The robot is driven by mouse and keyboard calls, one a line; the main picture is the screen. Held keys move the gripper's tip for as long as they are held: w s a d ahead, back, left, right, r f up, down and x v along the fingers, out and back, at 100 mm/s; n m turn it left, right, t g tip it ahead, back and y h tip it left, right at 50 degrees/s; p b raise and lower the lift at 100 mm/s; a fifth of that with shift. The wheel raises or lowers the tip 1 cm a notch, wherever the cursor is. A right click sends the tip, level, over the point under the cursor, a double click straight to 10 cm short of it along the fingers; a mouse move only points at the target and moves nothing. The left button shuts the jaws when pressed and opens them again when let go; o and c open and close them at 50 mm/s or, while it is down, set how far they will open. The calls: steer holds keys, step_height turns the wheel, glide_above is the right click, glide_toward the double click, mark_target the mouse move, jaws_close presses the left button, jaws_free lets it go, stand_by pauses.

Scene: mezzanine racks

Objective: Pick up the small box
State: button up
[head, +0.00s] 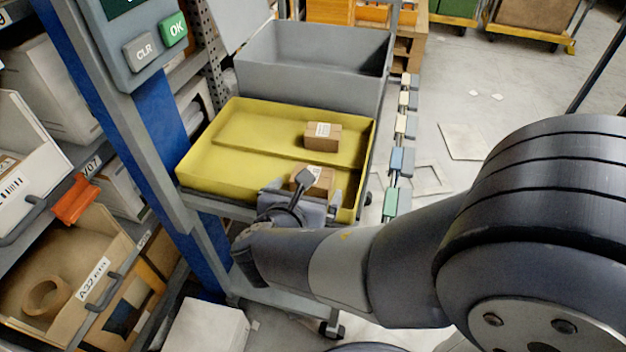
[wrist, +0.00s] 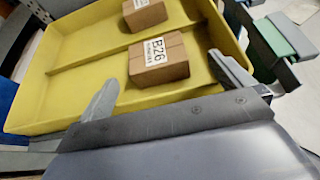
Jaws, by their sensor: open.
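Two small brown cardboard boxes sit in the yellow tray (head: 200,165), which has a low divider along it. The near box (head: 320,185) is partly hidden behind my gripper (head: 299,200) in the head view. In the wrist view this near box (wrist: 160,65) has a white label reading B26. The far box (head: 322,137) also has a white label and is cut by the top edge of the wrist view (wrist: 145,14). My gripper (wrist: 168,88) is open and empty, with its fingers on either side of the near box's line, apart from it.
A grey bin (head: 312,65) stands behind the yellow tray on the same cart. A blue rack post (head: 160,135) and shelves with bins are at the left. Coloured clips (head: 396,160) line the right side. Open floor (head: 455,90) lies beyond at the right.

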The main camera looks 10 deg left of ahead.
steer(key=b+x, duration=0.1)
steer(key=x, duration=0.4)
steer(key=shift+w+a, duration=0.2)
steer(key=shift+r, duration=0.1)
